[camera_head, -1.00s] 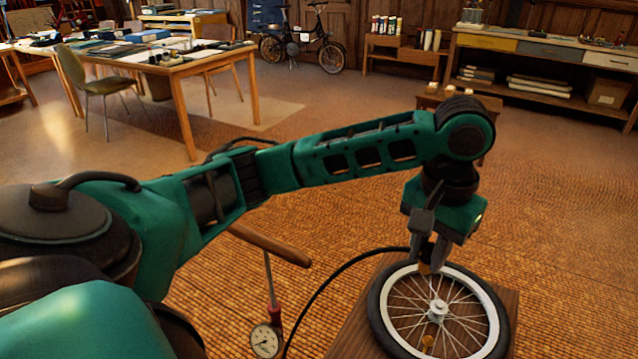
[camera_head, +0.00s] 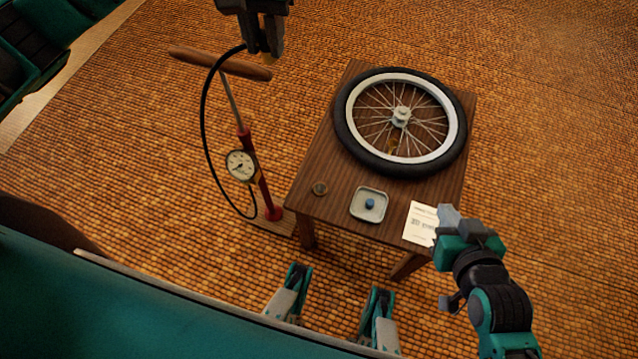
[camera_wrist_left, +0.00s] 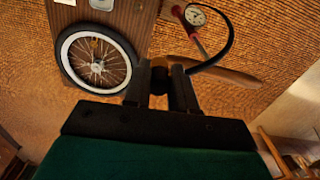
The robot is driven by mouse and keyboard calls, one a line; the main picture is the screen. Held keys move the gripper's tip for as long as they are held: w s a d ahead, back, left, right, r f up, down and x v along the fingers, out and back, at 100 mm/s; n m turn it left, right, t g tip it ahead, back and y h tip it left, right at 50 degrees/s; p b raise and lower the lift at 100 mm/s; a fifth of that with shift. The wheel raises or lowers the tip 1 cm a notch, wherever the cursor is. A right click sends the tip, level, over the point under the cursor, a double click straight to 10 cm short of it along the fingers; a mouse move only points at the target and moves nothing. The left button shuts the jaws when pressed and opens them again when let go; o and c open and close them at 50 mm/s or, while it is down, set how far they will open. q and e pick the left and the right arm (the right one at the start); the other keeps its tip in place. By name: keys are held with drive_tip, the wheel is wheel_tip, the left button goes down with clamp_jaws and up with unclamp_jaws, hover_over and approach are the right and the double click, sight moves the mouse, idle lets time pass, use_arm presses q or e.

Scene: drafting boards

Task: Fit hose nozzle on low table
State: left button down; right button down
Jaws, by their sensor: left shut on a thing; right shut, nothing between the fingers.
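My left gripper (camera_head: 264,50) is at the top of the head view, shut on the hose nozzle. The brass-coloured nozzle (camera_wrist_left: 159,76) shows between its fingers in the left wrist view, partly hidden. The black hose (camera_head: 204,110) curves from the gripper down to the red floor pump (camera_head: 259,172). A spoked wheel (camera_head: 349,134) lies flat on the low wooden table (camera_head: 318,160). A small brass-coloured piece (camera_head: 391,145) shows among its spokes. The nozzle appears apart from the wheel. My right gripper (camera_head: 447,217) is shut and empty at the table's near right corner.
The pump's wooden handle (camera_head: 222,64) and dial gauge (camera_head: 240,165) stand left of the table. A grey dish (camera_head: 369,215) with a blue cap (camera_head: 370,203), a small round piece (camera_head: 320,188) and a printed card (camera_head: 420,224) lie along the near edge. The mat around is clear.

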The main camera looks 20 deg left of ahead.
use_arm(q)
drive_tip(key=shift+r, duration=0.1)
use_arm(e)
drive_tip(key=shift+r, duration=0.1)
